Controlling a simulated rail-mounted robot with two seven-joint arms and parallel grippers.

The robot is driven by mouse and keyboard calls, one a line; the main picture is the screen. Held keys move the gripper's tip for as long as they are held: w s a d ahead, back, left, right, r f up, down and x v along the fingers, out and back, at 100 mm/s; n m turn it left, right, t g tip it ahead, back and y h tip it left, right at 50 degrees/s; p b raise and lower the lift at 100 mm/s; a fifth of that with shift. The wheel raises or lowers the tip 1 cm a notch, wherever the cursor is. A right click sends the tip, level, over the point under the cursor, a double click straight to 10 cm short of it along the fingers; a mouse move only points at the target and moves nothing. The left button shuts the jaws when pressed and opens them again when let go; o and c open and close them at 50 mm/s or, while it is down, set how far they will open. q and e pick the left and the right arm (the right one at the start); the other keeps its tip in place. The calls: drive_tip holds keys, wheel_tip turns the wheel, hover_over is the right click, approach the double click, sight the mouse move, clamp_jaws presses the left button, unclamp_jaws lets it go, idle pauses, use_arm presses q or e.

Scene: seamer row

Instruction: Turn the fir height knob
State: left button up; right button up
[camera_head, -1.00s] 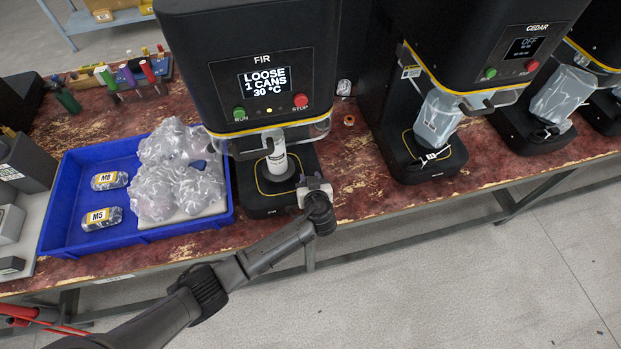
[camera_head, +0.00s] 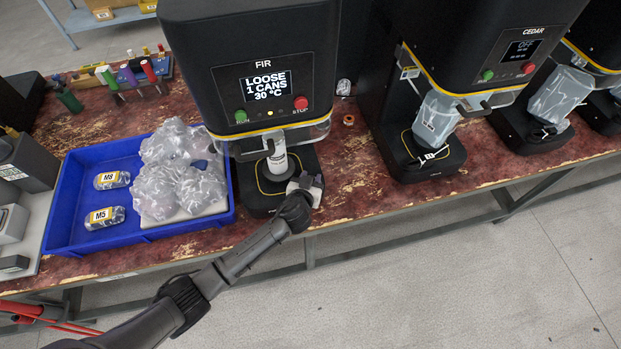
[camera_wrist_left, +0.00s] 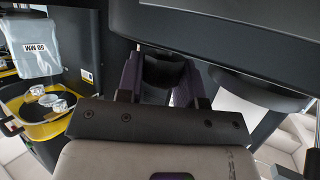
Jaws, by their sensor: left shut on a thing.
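The black FIR seamer (camera_head: 252,60) stands at the back middle of the bench. Its screen reads LOOSE, 1 CANS, 30 °C. A pale can (camera_head: 277,158) stands upright on its round plate, under the head. My left gripper (camera_head: 305,186) is low at the front right corner of the FIR base (camera_head: 263,205). In the left wrist view its two purple-dark fingers (camera_wrist_left: 160,85) are closed on a dark rounded knob (camera_wrist_left: 163,68), which I take as the height knob. In the head view the gripper hides the knob. My right gripper is not in view.
A blue tray (camera_head: 150,237) with bagged parts and M8 and M5 packs sits left of FIR. The CEDAR seamer (camera_head: 470,50), with a bag over its can place, stands to the right. A small orange-brown ring (camera_head: 348,120) lies between them. The floor in front is clear.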

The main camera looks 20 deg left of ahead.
use_arm(q)
drive_tip(key=o, duration=0.9)
drive_tip(key=p+v, duration=0.2)
drive_tip(key=v, duration=1.1)
drive_tip(key=shift+s+r, duration=0.2)
drive_tip(key=shift+s, duration=0.15)
